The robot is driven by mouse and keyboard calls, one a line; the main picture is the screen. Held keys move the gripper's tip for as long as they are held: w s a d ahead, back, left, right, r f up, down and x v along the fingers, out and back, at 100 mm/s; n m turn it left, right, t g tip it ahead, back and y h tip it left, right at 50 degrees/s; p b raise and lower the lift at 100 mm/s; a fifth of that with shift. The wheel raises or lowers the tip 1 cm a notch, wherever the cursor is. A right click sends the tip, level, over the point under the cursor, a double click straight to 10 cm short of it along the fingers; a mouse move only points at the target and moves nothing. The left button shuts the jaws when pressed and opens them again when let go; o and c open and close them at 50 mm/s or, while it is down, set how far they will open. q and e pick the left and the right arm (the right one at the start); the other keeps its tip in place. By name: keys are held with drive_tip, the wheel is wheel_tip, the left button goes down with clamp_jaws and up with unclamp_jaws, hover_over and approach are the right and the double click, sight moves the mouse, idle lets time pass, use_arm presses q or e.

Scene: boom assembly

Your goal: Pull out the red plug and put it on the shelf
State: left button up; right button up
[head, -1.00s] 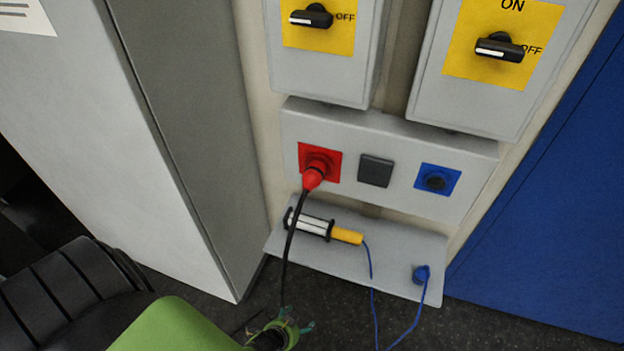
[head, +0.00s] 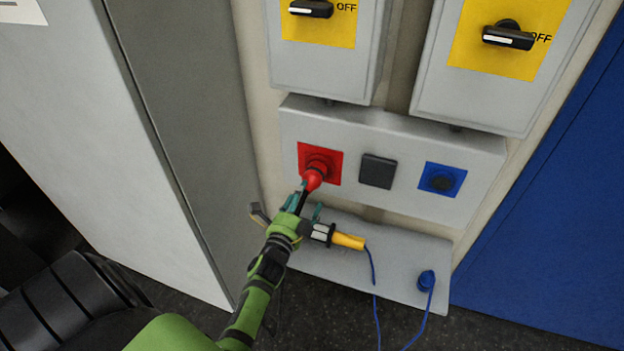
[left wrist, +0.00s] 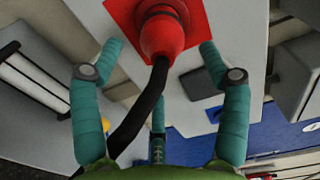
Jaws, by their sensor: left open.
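The red plug (head: 313,180) sits in the red socket (head: 334,165) on the grey socket box. In the left wrist view the plug (left wrist: 162,38) fills the top middle, with its black cable (left wrist: 140,117) running down between my fingers. My left gripper (head: 307,200) is just below the plug, open, with its teal fingers on either side of the cable and reaching toward the plug's sides. The fingers appear apart from the plug. The grey shelf (head: 400,262) is below the box. My right gripper is not in view.
A blue plug (head: 427,281) with a blue cable stands at the shelf's right. Switch boxes hang above; a grey cabinet (head: 130,150) stands close on the left.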

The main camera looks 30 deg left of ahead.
sight(312, 180)
use_arm(q)
drive_tip(key=shift+r, duration=0.2)
drive_tip(key=b+x, duration=0.3)
drive_tip(key=x, duration=0.4)
drive_tip(key=shift+a+f, duration=0.1)
drive_tip(key=shift+f, duration=0.05)
drive_tip(key=shift+b+x, duration=0.35)
drive_tip(key=shift+x, duration=0.65)
idle(0.5)
clamp_jaws()
